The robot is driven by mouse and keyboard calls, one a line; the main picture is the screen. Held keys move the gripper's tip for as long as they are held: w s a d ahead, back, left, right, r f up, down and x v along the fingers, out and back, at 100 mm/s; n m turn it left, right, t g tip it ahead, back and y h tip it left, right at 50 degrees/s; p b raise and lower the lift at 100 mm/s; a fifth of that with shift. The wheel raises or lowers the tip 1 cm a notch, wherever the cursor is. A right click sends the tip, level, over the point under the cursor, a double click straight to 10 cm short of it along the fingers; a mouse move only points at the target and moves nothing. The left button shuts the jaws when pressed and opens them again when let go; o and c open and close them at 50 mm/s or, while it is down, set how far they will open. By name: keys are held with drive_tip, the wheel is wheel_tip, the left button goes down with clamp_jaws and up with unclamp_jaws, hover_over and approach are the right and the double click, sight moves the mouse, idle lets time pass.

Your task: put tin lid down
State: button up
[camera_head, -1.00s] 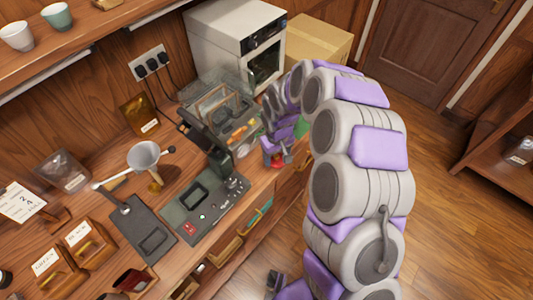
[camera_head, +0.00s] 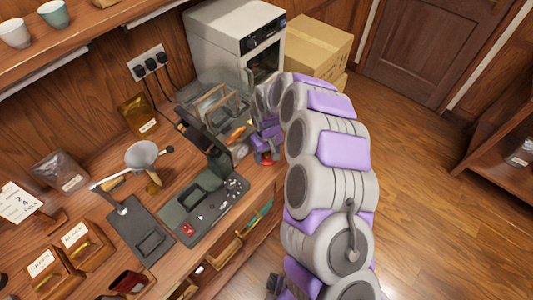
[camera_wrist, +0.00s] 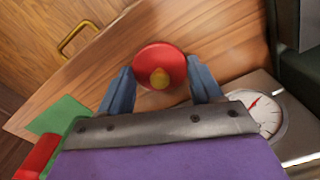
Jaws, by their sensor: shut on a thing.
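The tin lid (camera_wrist: 158,62) is a round red disc with a yellow knob, seen in the middle of the wrist view. My gripper (camera_wrist: 160,82) is shut on it, with one blue-grey finger on each side. The lid is in front of the wooden counter edge in that view; the gap below it cannot be told. In the head view, my gripper (camera_head: 267,156) is at the counter's front edge, right of the black press, and a small bit of red shows there. Most of the lid is hidden in the head view.
A dial scale (camera_wrist: 267,112) is close on the right in the wrist view. A green item (camera_wrist: 62,117) is at the left. The black press machine (camera_head: 205,205), white oven (camera_head: 235,45) and clear bin (camera_head: 215,100) crowd the counter near my arm.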

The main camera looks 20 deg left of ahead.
sight(267, 154)
drive_tip(key=shift+d, duration=0.1)
drive_tip(key=o, duration=1)
wheel_tip(267, 154, up, 12)
drive_tip(key=shift+r+p, duration=0.1)
drive_tip(key=shift+p, duration=0.75)
